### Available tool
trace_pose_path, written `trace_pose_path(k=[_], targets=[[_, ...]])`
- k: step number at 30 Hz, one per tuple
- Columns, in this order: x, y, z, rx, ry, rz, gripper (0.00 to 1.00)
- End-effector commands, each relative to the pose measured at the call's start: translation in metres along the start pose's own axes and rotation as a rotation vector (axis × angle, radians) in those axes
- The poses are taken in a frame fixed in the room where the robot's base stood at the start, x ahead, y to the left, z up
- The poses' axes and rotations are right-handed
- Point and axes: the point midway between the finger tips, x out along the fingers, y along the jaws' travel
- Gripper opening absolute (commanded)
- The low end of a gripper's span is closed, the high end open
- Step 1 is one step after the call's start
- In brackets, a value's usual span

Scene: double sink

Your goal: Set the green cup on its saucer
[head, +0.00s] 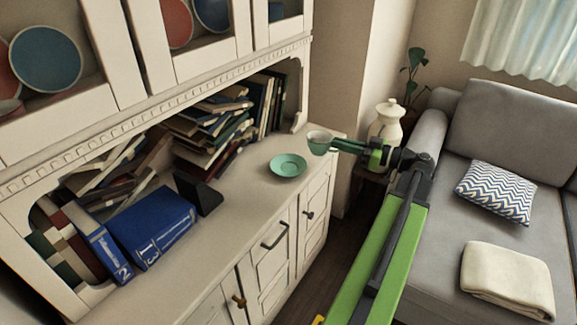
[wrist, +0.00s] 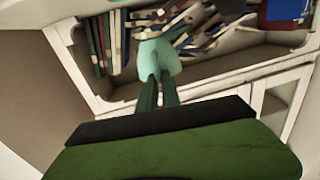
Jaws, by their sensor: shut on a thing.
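The green cup (head: 319,143) is held in the air by my gripper (head: 343,146), to the right of the saucer and higher than the cabinet's counter. The cup looks upright in the head view. In the wrist view the cup (wrist: 158,60) is at the tips of my gripper (wrist: 158,82), which is shut on it. The green saucer (head: 288,165) lies flat and empty on the counter, near its front edge. The saucer cannot be made out in the wrist view.
The white cabinet counter (head: 245,196) has free room around the saucer. Piled books (head: 213,130) and a blue binder (head: 152,228) are left of it. A cream jar (head: 388,122) stands behind my gripper. A grey sofa (head: 440,190) is at the right.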

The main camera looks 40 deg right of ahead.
Motion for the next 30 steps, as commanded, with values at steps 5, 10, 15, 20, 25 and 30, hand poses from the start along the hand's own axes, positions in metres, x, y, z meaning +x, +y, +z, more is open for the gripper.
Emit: trace_pose_path(k=[5,10,15,20,25,30], targets=[[0.029,0.003,0.024,0.001,0.000,-0.006,0.00],[0.075,0.010,0.052,0.002,0.000,-0.006,0.00],[0.109,0.015,0.069,0.002,0.000,-0.004,0.00],[0.119,0.016,0.070,0.003,0.000,-0.002,0.00],[0.119,0.017,0.080,0.003,0.000,-0.002,0.00],[0.119,0.018,0.110,0.003,0.000,-0.003,0.00]])
